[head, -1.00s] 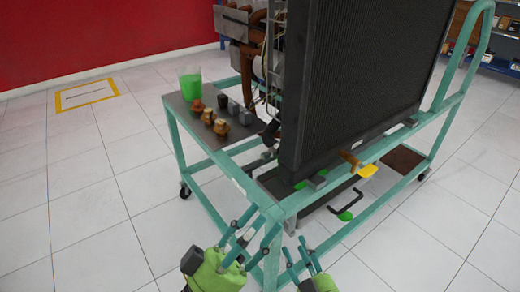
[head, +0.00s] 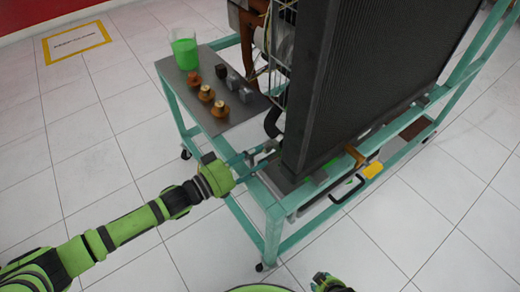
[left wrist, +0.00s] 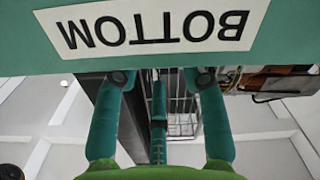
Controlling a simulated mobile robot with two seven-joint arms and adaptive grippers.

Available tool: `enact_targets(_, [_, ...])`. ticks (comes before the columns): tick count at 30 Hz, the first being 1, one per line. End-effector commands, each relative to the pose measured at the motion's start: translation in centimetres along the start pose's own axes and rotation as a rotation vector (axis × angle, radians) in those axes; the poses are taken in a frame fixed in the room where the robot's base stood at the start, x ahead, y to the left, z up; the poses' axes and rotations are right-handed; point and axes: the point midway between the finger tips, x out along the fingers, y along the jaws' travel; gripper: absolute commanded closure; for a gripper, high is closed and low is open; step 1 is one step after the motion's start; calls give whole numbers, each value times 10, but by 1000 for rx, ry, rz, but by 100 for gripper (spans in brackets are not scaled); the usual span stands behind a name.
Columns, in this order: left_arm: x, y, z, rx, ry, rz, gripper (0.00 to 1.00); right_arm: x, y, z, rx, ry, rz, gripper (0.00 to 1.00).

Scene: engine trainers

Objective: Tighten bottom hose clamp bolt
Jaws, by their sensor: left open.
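A black lower hose (head: 271,122) runs beside the lower left of the large dark radiator (head: 360,80). I cannot make out the bottom hose clamp or its bolt. My left gripper (head: 262,152) reaches in from the left to the cart's top rail, just below that hose. In the left wrist view its two teal fingers (left wrist: 160,85) are spread apart with nothing held between them. A white BOTTOM label (left wrist: 150,28), upside down there, is on the teal rail just past the fingertips. Only a green and dark part of my right arm shows at the bottom edge.
The teal cart frame (head: 240,215) surrounds the radiator. Its grey side tray (head: 205,115) holds a green-filled beaker (head: 185,50) and several brown and grey caps. A yellow tag (head: 373,170) and black handle (head: 347,192) are at the front. Floor around is clear.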

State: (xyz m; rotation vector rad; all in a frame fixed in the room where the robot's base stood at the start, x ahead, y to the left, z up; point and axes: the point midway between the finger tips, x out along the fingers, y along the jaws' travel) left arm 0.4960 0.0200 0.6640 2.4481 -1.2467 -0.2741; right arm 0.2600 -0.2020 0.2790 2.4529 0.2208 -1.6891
Motion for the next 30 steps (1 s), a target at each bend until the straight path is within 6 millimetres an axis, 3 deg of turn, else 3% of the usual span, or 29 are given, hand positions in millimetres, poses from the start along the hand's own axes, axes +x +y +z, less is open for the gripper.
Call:
enact_targets(6, [20,0,0,2,1,0,58,0,-1,0,1,-6,-1,58])
enact_targets(14, [22,0,0,1,1,0,58,-1,-1,-1,1,-6,-1,58])
enact_targets(18, [22,0,0,1,1,0,100,-1,-1,-1,1,-6,-1,58])
enact_targets(30, [22,0,0,26,1,0,100,-2,-1,-2,1,0,-1,58])
